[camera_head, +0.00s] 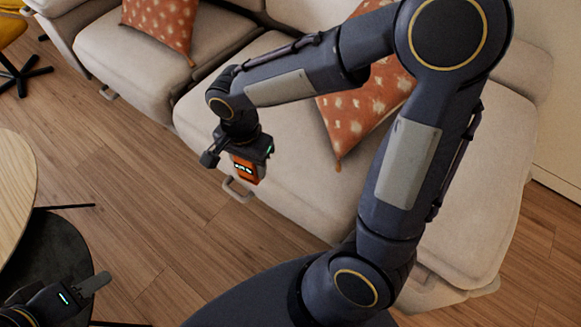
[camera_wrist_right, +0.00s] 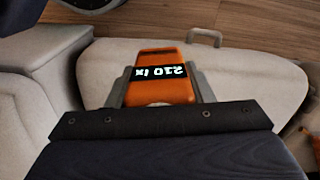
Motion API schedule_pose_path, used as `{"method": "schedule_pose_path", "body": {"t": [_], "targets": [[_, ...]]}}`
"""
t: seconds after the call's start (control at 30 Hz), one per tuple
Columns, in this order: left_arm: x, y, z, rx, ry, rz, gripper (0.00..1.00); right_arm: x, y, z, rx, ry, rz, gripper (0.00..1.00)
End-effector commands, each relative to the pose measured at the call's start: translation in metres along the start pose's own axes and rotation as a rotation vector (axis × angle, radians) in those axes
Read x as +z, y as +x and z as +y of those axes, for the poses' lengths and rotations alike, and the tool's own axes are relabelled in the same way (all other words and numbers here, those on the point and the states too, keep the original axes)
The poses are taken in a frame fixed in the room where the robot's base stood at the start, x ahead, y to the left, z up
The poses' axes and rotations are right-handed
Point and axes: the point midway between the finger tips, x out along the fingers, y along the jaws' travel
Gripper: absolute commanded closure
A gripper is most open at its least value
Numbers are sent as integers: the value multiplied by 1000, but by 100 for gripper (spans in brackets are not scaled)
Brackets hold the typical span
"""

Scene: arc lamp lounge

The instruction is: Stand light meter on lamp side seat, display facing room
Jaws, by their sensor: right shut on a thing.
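The light meter is an orange block with a dark lit display. It hangs in my right gripper (camera_head: 249,160) in the head view, with the orange body of the light meter (camera_head: 246,174) below the jaws near the sofa's front edge. In the right wrist view the light meter (camera_wrist_right: 160,92) sits between the two fingers, its display reading "210 lx" upside down. A pale sofa seat (camera_wrist_right: 250,80) lies behind it; the same seat (camera_head: 290,165) shows in the head view. I cannot tell any contact with the seat. My left gripper (camera_head: 92,285) is at the lower left, its jaws partly cut off.
Orange patterned cushions (camera_head: 160,22) lie on the sofa, one on the seat (camera_head: 345,125) partly behind my right arm. A round wooden table (camera_head: 12,185) stands at the left, with a dark round top (camera_head: 45,250) below it. Wood floor lies between. No lamp shows.

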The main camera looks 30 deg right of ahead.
Motion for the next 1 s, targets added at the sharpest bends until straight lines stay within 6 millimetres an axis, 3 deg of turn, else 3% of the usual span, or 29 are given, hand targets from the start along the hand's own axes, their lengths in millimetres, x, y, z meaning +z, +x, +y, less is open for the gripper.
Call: {"method": "schedule_pose_path", "body": {"t": [0.1,0.23,0.63,0.8,1.0], "targets": [[-1,-3,1,0,0,0,64,12,-4,8,0,122,1,79],[0,0,0,0,0,0,64,10,1,13,2,187,1,79],[12,23,-10,0,0,0,64,-79,47,29,4,198,0,79],[17,33,-15,0,0,0,64,-102,76,32,3,194,0,79],[18,36,-17,0,0,0,64,-114,88,33,1,190,1,79]]}}
